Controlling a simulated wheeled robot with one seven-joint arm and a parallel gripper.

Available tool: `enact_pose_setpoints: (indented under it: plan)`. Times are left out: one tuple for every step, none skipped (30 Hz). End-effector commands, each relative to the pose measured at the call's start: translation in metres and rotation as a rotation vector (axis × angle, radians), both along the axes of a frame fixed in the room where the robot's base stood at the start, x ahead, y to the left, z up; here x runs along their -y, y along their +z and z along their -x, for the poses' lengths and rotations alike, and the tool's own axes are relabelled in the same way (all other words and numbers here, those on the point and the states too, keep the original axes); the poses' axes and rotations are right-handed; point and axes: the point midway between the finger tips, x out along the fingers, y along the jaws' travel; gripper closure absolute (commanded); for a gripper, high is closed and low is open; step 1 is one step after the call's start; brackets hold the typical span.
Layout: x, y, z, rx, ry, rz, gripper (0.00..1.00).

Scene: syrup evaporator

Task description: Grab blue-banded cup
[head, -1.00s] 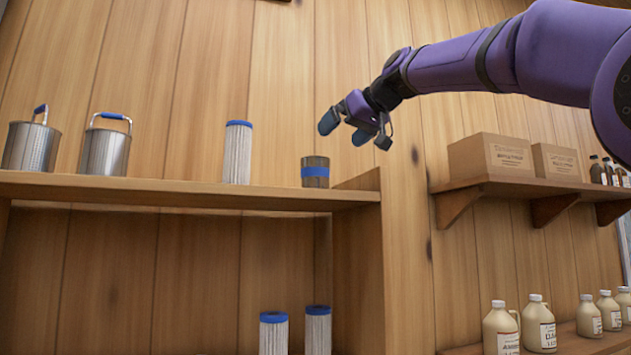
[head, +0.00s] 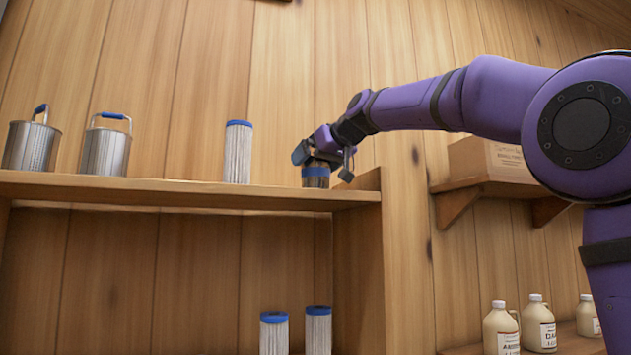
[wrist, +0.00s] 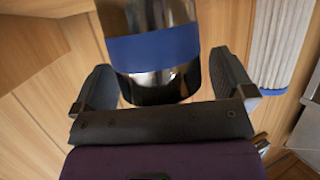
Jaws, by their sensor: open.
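The blue-banded cup (head: 316,180) stands upright at the right end of the upper shelf. My gripper (head: 324,158) is over its top in the head view and hides its upper part. In the wrist view the cup (wrist: 153,50) shows its blue band and a shiny dark body between my gripper's two fingers (wrist: 163,85). The fingers are open, one on each side of the cup, with a visible gap on the right. The left finger is close to the cup; I cannot tell whether it touches.
A white pleated filter with a blue cap (head: 238,152) stands left of the cup, and it also shows in the wrist view (wrist: 281,40). Two metal pails (head: 106,150) stand farther left. The shelf (head: 180,190) ends at an upright side panel (head: 360,230) just right of the cup.

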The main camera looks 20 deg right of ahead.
Motion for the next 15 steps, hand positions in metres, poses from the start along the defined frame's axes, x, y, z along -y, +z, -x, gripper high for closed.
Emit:
enact_pose_setpoints:
  plan:
    - [-0.0007,-0.0006,-0.0020,0.001,-0.001,0.001,0.00]
    - [-0.0009,-0.0006,-0.0024,0.001,-0.001,0.001,0.00]
    - [-0.0009,-0.0005,-0.0023,0.001,-0.001,0.001,0.00]
    - [-0.0009,-0.0005,-0.0022,0.001,-0.001,0.001,0.00]
    - [-0.0009,-0.0004,-0.0021,0.001,-0.001,0.001,0.00]
    - [-0.0009,-0.0004,-0.0021,0.001,-0.001,0.001,0.00]
    - [-0.0009,-0.0004,-0.0021,0.001,-0.001,0.001,0.02]
    - [-0.0008,-0.0005,-0.0020,0.001,-0.001,0.001,0.09]
    - [-0.0008,-0.0005,-0.0020,0.001,-0.001,0.001,0.18]
    - [-0.0008,-0.0004,-0.0019,0.001,-0.001,0.001,0.25]
    - [-0.0009,-0.0005,-0.0020,0.001,-0.001,0.001,0.32]
    - [-0.0009,-0.0004,-0.0019,0.001,-0.001,0.001,0.41]
    - [-0.0009,-0.0004,-0.0019,0.001,-0.001,0.001,0.48]
    - [-0.0009,-0.0004,-0.0019,0.001,-0.001,0.001,0.53]
    - [-0.0009,-0.0004,-0.0019,0.001,-0.001,0.001,0.54]
